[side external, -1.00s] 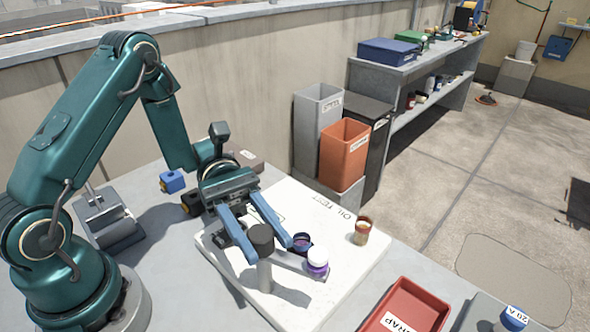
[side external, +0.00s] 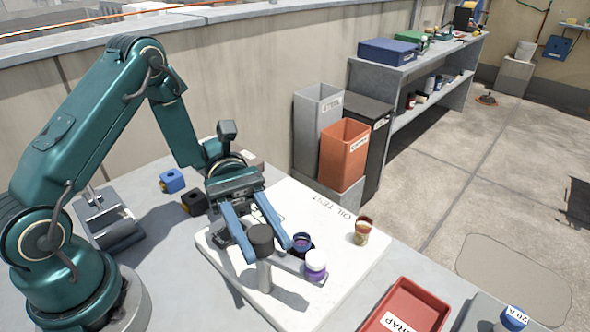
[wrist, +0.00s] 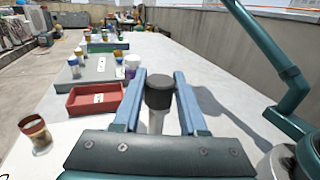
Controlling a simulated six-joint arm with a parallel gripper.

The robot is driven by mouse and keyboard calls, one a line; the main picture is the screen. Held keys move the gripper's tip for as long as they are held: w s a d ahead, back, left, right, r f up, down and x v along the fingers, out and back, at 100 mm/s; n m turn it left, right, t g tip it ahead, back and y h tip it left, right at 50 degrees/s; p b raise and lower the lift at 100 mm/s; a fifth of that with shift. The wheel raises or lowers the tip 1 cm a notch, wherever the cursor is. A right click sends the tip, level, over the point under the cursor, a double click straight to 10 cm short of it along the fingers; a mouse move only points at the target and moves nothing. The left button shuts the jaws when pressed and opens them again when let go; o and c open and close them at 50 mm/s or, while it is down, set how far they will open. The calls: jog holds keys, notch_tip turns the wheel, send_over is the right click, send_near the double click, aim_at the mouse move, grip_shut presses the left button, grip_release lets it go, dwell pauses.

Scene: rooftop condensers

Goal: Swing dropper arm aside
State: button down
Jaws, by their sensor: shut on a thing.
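The dropper arm has a dark-capped post (side external: 262,265) and a flat grey bar running right to a white-topped purple piece (side external: 316,264). It stands on the white OIL TEST board (side external: 345,285). My gripper (side external: 268,249) has its blue fingers on either side of the dark knob (side external: 261,238) and is shut on it. The wrist view also shows the knob (wrist: 158,92) between the fingers (wrist: 164,78). A small dark purple cup (side external: 301,242) sits just behind the bar's outer end, near the right finger. Contact between cup and finger is unclear.
A red-brown cup with tan contents (side external: 362,230) stands on the board's right side. A red SCRAP tray (side external: 408,310) lies at the front right, beside a grey block with a blue-topped item (side external: 514,318). Blue (side external: 172,180) and black (side external: 193,201) small blocks sit behind my gripper.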

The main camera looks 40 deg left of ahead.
jog(key=shift+m+g+y, duration=1)
jog(key=shift+m+g, duration=0.6)
jog(key=shift+g, duration=0.5)
jog(key=shift+c, duration=2.2)
grip_release()
jog(key=shift+v, duration=2.55)
